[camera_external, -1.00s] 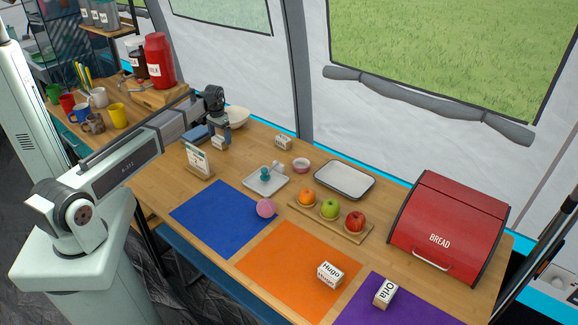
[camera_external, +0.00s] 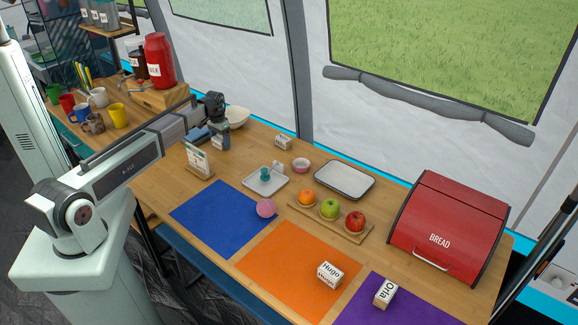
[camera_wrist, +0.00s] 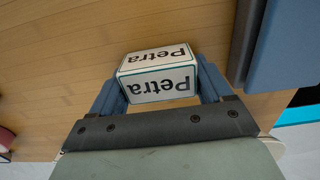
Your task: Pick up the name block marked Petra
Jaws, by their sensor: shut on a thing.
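The Petra block (camera_wrist: 158,84) is a small white block with dark lettering. In the wrist view it sits between the two blue-grey fingers of my gripper (camera_wrist: 159,75), with "Petra" upside down on two faces. My gripper is shut on it, one finger on each side. In the external view my gripper (camera_external: 220,140) points down at the back left of the wooden table, and the block is hard to make out there. I cannot tell whether the block is clear of the table.
A blue item (camera_external: 197,135) lies close on the left. The Hugo block (camera_external: 329,273) stands on the orange mat; the Orla block (camera_external: 385,293) is on the purple mat.

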